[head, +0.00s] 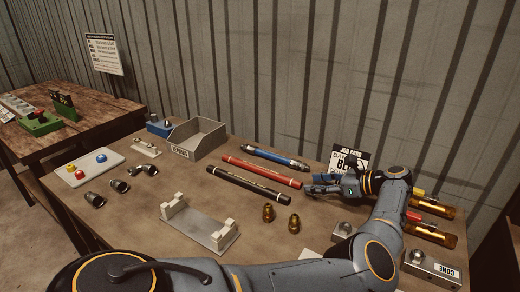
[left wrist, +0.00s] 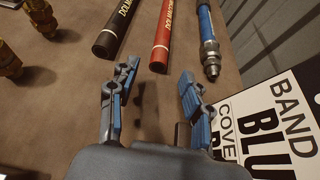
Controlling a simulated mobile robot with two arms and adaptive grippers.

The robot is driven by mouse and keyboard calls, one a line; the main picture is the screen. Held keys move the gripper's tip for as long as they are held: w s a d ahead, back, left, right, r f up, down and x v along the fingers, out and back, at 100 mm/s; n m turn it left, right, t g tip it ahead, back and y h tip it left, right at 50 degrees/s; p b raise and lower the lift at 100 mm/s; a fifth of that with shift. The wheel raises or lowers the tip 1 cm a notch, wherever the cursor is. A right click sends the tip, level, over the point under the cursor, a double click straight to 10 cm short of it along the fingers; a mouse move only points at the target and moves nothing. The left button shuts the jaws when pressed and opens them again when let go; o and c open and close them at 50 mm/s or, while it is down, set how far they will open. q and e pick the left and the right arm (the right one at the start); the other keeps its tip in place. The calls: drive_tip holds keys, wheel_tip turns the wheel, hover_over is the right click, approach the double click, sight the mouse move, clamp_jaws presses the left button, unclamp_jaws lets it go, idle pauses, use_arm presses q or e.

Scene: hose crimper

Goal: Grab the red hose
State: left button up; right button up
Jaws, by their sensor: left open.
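The red hose (head: 262,171) lies on the table between a black hose (head: 249,185) and a blue hose (head: 275,158). Its near end also shows in the left wrist view (left wrist: 164,38), ahead of the gap between my fingers. My left gripper (head: 313,184) is open and empty, just right of the red hose's right end. In the left wrist view its two blue-padded fingers stand apart (left wrist: 157,80), and no finger visibly touches the hose. My right gripper is not in view.
A card (left wrist: 275,125) stands close to my left gripper's right finger. Two brass fittings (head: 294,223) and a white-ended cradle (head: 199,224) are nearer the front. A grey bin (head: 198,139) stands behind the hoses' left ends.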

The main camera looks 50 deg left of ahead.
sight(290, 179)
use_arm(q)
drive_tip(key=x, duration=0.3)
drive_tip(key=shift+s+a+p, duration=0.15)
drive_tip(key=shift+a+p, duration=0.2)
drive_tip(key=shift+p, duration=0.05)
drive_tip(key=shift+s+a+r+p, duration=0.1)
drive_tip(key=shift+a+p, duration=0.35)
drive_tip(key=shift+a, duration=0.1)
drive_tip(key=p+x, duration=0.2)
drive_tip(key=x, duration=0.1)
drive_tip(key=shift+s+a+r, duration=0.2)
drive_tip(key=shift+a+r, duration=0.05)
drive_tip(key=shift+a, duration=0.1)
drive_tip(key=shift+s+a+f, duration=0.1)
drive_tip(key=shift+a+f, duration=0.2)
drive_tip(key=shift+a, duration=0.1)
clamp_jaws()
